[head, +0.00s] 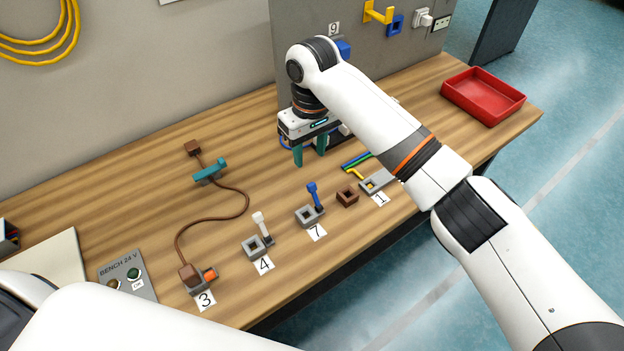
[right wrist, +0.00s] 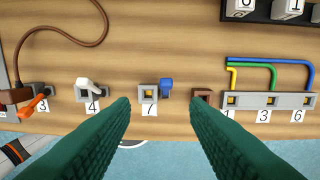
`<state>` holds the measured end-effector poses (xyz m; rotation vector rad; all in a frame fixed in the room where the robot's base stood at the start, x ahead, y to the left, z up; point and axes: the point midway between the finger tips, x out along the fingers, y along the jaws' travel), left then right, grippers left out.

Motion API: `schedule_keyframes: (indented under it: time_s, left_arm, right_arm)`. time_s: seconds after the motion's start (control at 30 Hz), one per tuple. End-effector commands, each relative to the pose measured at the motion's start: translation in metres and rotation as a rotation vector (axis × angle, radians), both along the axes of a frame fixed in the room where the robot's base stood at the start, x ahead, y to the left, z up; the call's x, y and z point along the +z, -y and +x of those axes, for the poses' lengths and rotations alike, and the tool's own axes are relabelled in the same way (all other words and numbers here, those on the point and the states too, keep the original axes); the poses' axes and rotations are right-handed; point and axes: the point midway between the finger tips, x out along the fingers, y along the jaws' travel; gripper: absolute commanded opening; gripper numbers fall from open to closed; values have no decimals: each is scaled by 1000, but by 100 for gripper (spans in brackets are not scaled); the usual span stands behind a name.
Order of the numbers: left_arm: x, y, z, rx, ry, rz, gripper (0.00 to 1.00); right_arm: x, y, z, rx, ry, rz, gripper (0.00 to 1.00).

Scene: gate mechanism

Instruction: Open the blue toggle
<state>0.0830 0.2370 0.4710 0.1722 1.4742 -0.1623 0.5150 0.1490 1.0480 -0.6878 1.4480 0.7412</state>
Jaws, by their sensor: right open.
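The blue toggle (head: 313,193) stands up with a slight tilt at the right side of a small grey block with a square opening (head: 305,217), by the label 7 (head: 316,233). In the right wrist view the toggle (right wrist: 166,87) shows just right of its block (right wrist: 148,94), between my fingertips in the picture. My right gripper (head: 310,157) is open and empty, fingers pointing down, above the bench behind the toggle and apart from it. It also shows in the right wrist view (right wrist: 160,103). My left gripper is out of view.
A white lever (head: 261,225) at label 4 and an orange one (head: 209,274) at label 3 stand to the left. A brown block (head: 347,196) sits close right of the toggle. A teal part (head: 210,172) with a brown cable and a red tray (head: 482,98) lie farther off.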

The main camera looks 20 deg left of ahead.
Motion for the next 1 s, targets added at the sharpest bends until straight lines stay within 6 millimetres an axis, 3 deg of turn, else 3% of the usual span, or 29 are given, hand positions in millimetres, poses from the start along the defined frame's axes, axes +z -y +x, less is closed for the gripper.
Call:
schedule_keyframes:
  time_s: [0.1,0.23,0.7,1.0]
  left_arm:
    - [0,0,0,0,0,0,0]
    - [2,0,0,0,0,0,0]
    - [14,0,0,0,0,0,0]
    - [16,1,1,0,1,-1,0]
  right_arm:
    - [9,1,6,-7,11,-31,42]
    - [0,2,6,-9,9,-35,42]
    - [-87,2,6,-9,10,-34,42]
    - [-110,1,6,-8,12,-31,42]
